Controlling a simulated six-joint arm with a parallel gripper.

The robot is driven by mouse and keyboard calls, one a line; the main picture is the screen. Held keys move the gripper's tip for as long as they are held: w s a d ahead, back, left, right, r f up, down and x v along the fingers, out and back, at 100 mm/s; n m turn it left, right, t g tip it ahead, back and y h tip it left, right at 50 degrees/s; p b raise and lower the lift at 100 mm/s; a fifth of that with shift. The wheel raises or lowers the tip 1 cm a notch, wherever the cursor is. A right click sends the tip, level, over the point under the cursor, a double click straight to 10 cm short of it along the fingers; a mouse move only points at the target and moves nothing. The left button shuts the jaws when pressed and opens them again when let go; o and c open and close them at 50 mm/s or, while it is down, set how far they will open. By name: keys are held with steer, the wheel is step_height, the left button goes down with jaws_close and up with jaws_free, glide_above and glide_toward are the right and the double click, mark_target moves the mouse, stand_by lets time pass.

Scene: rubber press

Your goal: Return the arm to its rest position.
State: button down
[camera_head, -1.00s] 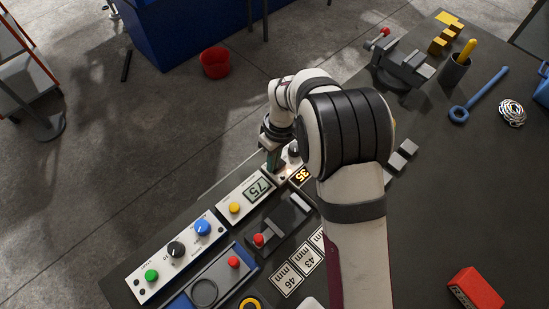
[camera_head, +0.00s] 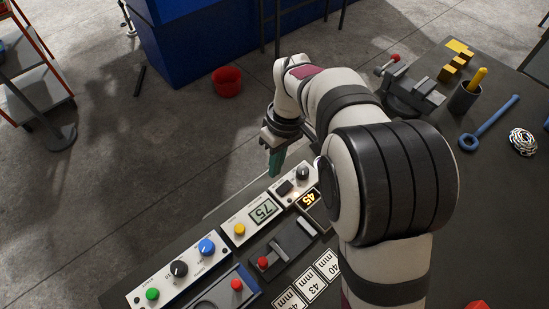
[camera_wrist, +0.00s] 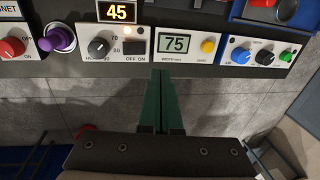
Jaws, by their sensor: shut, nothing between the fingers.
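My gripper (camera_head: 275,162) is shut and empty, with green fingers pointing down. In the head view it hangs in the air above the far edge of the bench, close to the heater panel (camera_head: 291,188). In the wrist view my gripper (camera_wrist: 160,80) has its two green fingers together, tips below the panel with the 75 display (camera_wrist: 175,44). The heater panel (camera_wrist: 115,50) shows there with its knob and switch, and the orange display (camera_wrist: 117,11) reads 45. My arm is bent and covers part of the bench's middle in the head view.
The press slide with a red knob (camera_head: 284,246) lies in front of the display panel. A control panel (camera_head: 178,268) has green, black and blue knobs. A vise (camera_head: 410,88), a cup (camera_head: 465,97) and a blue wrench (camera_head: 488,124) lie at right. A red bucket (camera_head: 227,82) is on the floor.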

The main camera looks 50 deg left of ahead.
steer(key=w+d+r+m, duration=0.1)
steer(key=d+r+m, duration=0.3)
steer(key=d, duration=0.3)
steer(key=w+d+r+m+y, duration=0.1)
steer(key=d+r+m, duration=0.25)
steer(key=d, duration=0.45)
steer(key=d+r+m, duration=0.3)
steer(key=d+m, duration=0.1)
steer(key=d, duration=0.3)
steer(key=s+d+f+m+t, duration=0.1)
steer(key=s+d+f+m, duration=0.1)
steer(key=s+d+m, duration=0.8)
steer(key=d+m, duration=0.2)
steer(key=shift+s+d+f+t+y, duration=0.15)
steer(key=shift+d+t+y, duration=0.15)
steer(key=shift+d+y, duration=0.1)
steer(key=c, duration=1.6)
jaws_free()
